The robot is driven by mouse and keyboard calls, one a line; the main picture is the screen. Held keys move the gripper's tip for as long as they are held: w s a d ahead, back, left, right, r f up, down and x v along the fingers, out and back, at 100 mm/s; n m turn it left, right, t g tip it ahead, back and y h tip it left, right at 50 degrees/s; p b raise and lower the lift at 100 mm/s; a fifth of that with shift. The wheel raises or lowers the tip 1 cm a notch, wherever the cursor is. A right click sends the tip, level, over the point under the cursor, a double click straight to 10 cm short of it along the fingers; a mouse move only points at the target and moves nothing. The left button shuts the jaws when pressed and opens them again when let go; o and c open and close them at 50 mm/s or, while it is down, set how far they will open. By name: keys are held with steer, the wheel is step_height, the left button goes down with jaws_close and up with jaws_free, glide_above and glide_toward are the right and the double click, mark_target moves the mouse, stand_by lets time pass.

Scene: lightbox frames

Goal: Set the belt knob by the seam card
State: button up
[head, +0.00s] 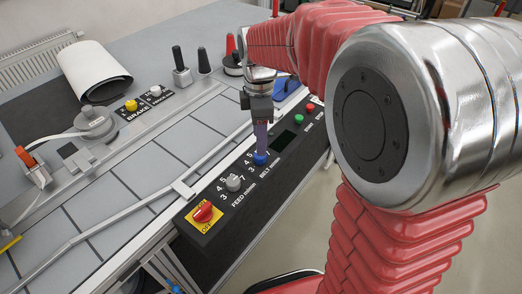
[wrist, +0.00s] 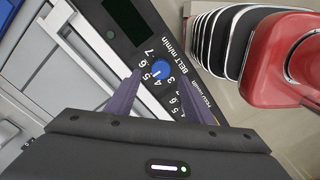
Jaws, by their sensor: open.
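The belt knob is blue and round; it sits on the black control panel in the head view (head: 261,159) and the wrist view (wrist: 161,68). White numbers from 3 to 7 ring it, beside the words "BELT m/min". A short pale mark on the knob seems to point toward the 4 and 5 side; the exact setting is too small to tell. My gripper (wrist: 162,77) is open, with its purple fingertips either side of the knob. It also comes down over the knob in the head view (head: 261,150). I cannot tell whether the fingers touch the knob. I cannot make out a seam card.
On the same panel (head: 190,229) are a grey feed knob (head: 233,183), a red switch on yellow (head: 204,212), a dark display (head: 284,140), and green (head: 299,119) and red (head: 310,107) buttons. A brake box (head: 142,105) stands across the tiled belt (head: 157,147).

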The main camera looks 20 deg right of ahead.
mark_target(260, 158)
step_height(260, 158, down, 6)
stand_by(0.4)
steer(key=shift+c, duration=0.5)
steer(key=c, duration=0.9)
steer(key=shift+d, duration=0.1)
steer(key=shift+c, duration=0.2)
